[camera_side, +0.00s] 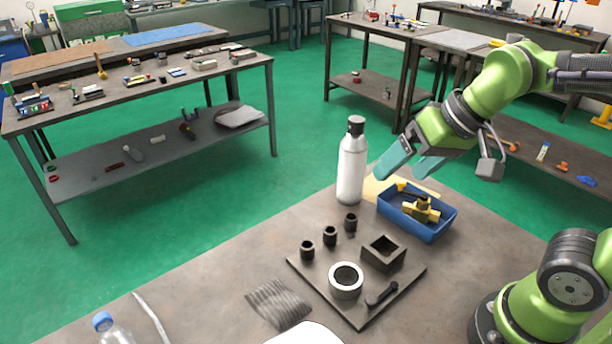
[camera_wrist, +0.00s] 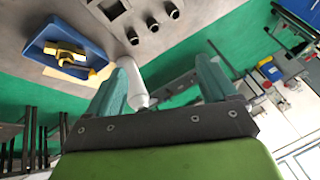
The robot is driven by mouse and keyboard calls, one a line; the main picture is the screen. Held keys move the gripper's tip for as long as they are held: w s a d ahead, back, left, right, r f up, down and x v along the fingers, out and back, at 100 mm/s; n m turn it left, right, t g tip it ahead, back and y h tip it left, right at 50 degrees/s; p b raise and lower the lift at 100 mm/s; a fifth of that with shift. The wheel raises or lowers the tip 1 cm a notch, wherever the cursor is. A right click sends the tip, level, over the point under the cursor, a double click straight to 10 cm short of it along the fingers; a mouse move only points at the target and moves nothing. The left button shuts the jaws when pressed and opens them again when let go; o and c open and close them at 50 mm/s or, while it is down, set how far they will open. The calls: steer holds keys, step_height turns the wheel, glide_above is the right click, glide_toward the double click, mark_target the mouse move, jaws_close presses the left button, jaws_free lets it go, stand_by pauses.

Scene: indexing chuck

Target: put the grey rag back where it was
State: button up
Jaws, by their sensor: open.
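The grey rag (camera_side: 279,304), a striped, rumpled cloth, lies on the front table in the side view, left of the dark fixture plate (camera_side: 361,318). It does not show in the wrist view. My gripper (camera_side: 404,171) is open, above the table near the blue tray and the white bottle, well away from the rag. Its two teal fingers also show in the wrist view (camera_wrist: 165,62), spread apart with nothing gripped. The rag's earlier place is not shown.
A white bottle (camera_side: 351,168) stands upright beside my gripper. A blue tray (camera_side: 431,229) holds yellow and black parts. The plate carries a ring (camera_side: 346,281), a square block (camera_side: 383,252), dark cylinders (camera_side: 330,236) and a handle.

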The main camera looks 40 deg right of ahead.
steer(key=shift+s+d+m+t, duration=0.3)
steer(key=shift+s+d+t, duration=0.5)
steer(key=shift+s+d, duration=0.6)
